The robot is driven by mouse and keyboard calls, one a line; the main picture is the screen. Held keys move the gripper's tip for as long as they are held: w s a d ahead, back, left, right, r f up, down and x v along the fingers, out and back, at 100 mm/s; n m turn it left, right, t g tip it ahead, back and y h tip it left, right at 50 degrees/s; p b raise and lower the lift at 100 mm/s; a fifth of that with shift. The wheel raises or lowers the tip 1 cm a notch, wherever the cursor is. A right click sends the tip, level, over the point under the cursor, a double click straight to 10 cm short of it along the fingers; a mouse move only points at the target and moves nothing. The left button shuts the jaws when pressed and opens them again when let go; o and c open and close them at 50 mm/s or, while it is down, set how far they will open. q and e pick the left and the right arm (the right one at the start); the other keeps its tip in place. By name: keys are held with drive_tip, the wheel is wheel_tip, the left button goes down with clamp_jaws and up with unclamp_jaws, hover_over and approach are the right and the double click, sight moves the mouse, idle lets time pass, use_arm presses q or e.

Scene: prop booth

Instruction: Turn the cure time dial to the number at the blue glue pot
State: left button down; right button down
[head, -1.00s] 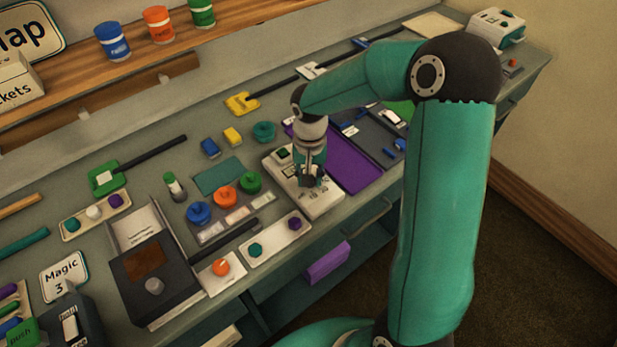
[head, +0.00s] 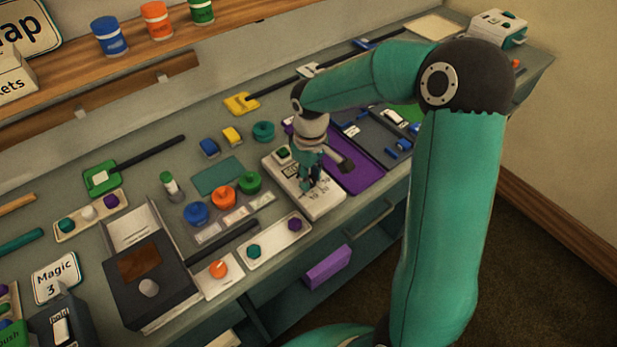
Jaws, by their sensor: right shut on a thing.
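The white dial panel (head: 325,203) lies on the bench with printed numbers, some legible as 10 and 20, and a small dark display. My right gripper (head: 312,184) points down onto it and is shut on the cure time dial, which its fingers hide. The dial's setting cannot be read. My left gripper is not in view.
A purple tray (head: 362,176) lies just right of the panel. A white strip with green and purple knobs (head: 272,243) and a dark box with a grey knob (head: 148,288) are to the left. Blue, yellow and teal items sit behind. Paint jars (head: 110,37) stand on the shelf.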

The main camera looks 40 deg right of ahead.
drive_tip(key=n, duration=0.4)
drive_tip(key=shift+w+n, duration=0.15)
drive_tip(key=shift+n, duration=0.15)
drive_tip(key=shift+r+n, duration=0.1)
drive_tip(key=shift+n, duration=1.6)
drive_tip(key=c, duration=0.8)
unclamp_jaws()
drive_tip(key=shift+c, duration=0.2)
wheel_tip(320, 180, up, 12)
